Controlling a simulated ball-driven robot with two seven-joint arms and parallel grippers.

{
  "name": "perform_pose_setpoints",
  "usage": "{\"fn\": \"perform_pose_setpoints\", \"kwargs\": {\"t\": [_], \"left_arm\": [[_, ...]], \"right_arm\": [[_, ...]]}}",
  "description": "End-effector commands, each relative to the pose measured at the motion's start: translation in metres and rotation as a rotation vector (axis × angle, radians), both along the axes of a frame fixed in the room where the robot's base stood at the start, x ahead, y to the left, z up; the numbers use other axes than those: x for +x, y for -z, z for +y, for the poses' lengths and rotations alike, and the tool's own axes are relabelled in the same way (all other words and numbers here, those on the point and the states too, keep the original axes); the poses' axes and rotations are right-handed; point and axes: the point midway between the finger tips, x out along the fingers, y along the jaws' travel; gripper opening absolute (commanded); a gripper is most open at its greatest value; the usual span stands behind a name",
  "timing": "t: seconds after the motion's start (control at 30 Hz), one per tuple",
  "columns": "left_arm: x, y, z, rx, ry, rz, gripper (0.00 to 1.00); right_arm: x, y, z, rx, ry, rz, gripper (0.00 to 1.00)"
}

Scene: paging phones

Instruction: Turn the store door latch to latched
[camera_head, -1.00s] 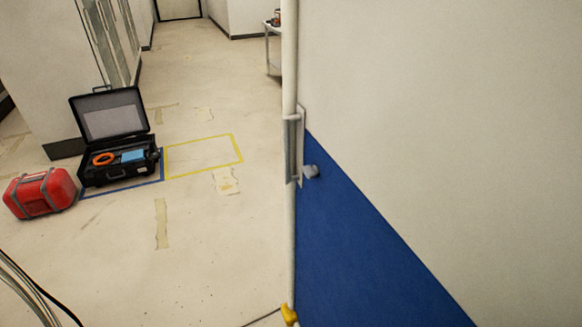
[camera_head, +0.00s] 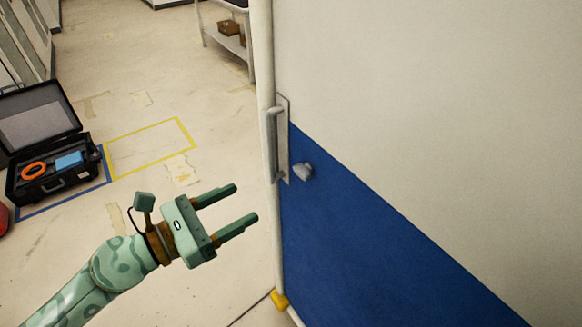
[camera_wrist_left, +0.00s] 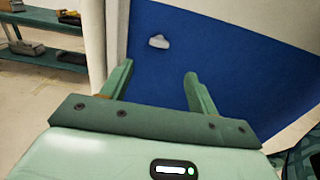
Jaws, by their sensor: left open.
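The store door (camera_head: 400,130) fills the right of the head view, white above and blue below a slanting line. Its latch is a small grey knob (camera_head: 302,172) on the blue part, just right of a long vertical pull handle (camera_head: 272,145). My left gripper (camera_head: 248,202) is open and empty, left of and below the knob, its fingers pointing right toward the door. In the left wrist view the knob (camera_wrist_left: 158,41) shows beyond the open fingers, apart from them. My right gripper is in neither view.
An open black case (camera_head: 52,180) holding an orange ring stands on the floor at left. A shelf cart (camera_head: 232,42) stands behind the door edge. A yellow piece (camera_head: 280,299) sits at the door's lower edge. The taped floor between is clear.

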Motion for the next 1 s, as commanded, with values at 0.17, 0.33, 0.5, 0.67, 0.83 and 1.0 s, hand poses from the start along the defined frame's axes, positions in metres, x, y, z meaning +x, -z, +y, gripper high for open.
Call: {"fn": "perform_pose_setpoints", "kwargs": {"t": [0.17, 0.33, 0.5, 0.67, 0.83, 1.0], "left_arm": [[0.028, -0.007, -0.038, -0.008, -0.002, -0.002, 0.6], [0.052, -0.004, -0.072, -0.006, -0.001, 0.0, 0.6], [0.07, -0.001, -0.096, -0.005, -0.002, 0.001, 0.6], [0.079, -0.001, -0.107, -0.004, -0.002, 0.002, 0.6], [0.08, 0.0, -0.109, -0.003, -0.002, 0.003, 0.6], [0.08, 0.0, -0.109, -0.003, -0.002, 0.003, 0.52]], "right_arm": [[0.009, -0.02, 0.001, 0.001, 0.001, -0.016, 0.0], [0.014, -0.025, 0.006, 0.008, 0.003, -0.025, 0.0], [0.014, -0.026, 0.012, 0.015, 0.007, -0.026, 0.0], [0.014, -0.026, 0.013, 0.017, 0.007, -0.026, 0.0], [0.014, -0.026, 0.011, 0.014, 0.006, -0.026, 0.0], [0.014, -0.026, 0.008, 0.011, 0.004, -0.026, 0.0]]}}
